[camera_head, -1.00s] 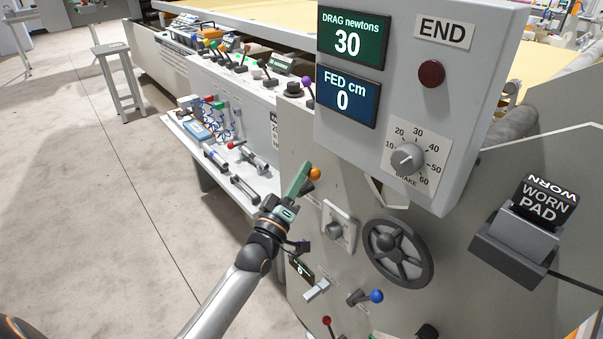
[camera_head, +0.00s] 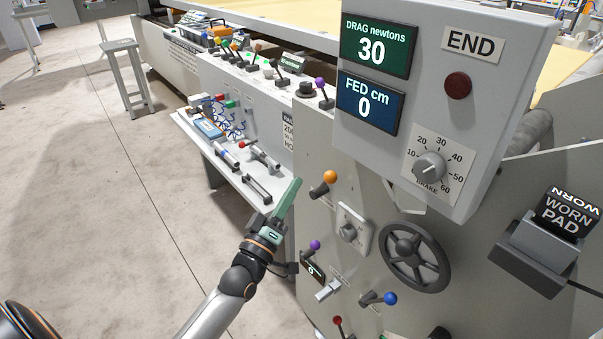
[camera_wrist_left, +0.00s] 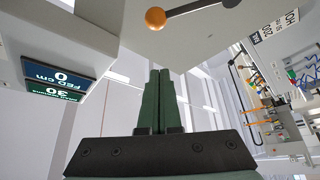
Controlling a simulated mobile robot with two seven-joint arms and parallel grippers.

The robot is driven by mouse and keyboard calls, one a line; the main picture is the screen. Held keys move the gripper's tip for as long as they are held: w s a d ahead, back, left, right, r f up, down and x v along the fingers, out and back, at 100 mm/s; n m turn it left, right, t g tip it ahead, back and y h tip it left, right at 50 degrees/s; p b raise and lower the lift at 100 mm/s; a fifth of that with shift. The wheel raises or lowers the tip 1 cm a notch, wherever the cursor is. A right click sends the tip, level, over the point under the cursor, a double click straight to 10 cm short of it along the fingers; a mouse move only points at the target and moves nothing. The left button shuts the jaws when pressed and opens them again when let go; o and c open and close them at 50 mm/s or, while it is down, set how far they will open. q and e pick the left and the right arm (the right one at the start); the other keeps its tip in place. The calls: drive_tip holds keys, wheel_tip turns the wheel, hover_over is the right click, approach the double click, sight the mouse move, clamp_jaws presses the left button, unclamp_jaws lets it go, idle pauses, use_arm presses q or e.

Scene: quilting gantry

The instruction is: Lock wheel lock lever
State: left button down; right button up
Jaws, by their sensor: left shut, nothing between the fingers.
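The grey machine end panel carries a black handwheel (camera_head: 414,257) and several ball-ended levers: orange (camera_head: 330,177), purple (camera_head: 315,245), blue (camera_head: 390,298) and red (camera_head: 337,320). No readable label shows which one is the wheel lock lever. My left gripper (camera_head: 296,182) has green fingers, shut and empty, pointing up just left of the orange-knobbed lever and apart from it. In the left wrist view, the closed fingertips (camera_wrist_left: 160,73) stand below the orange knob (camera_wrist_left: 155,18), with a gap between. My right gripper is not in view.
A grey display box (camera_head: 400,150) overhangs the panel, showing DRAG 30 and FED 0. A dial knob on a white plate (camera_head: 350,232) sits between the orange lever and handwheel. A shelf with tools (camera_head: 250,178) lies behind my gripper. Open floor spreads left.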

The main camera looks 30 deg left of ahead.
use_arm(q)
drive_tip(key=shift+v, duration=1.2)
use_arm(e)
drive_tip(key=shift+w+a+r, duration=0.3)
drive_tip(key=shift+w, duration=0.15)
use_arm(q)
drive_tip(key=s+d+f+m+g+h+p, duration=0.1)
drive_tip(key=s+d+f+m+g+p, duration=0.2)
drive_tip(key=s+f, duration=0.7)
drive_tip(key=s+d+f+m+g+h+p, duration=0.1)
drive_tip(key=s+d+f+m+g+p, duration=0.3)
drive_tip(key=s+d+f+m+g, duration=0.4)
wheel_tip(320, 180, down, 3)
drive_tip(key=shift+s+f+m+g+p, duration=0.15)
drive_tip(key=shift+s+m+g+p, duration=0.25)
drive_tip(key=shift+s+g, duration=0.65)
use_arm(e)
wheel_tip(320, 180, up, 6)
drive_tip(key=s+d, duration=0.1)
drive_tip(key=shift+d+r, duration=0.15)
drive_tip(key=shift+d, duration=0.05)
use_arm(q)
drive_tip(key=shift+s+d, duration=0.1)
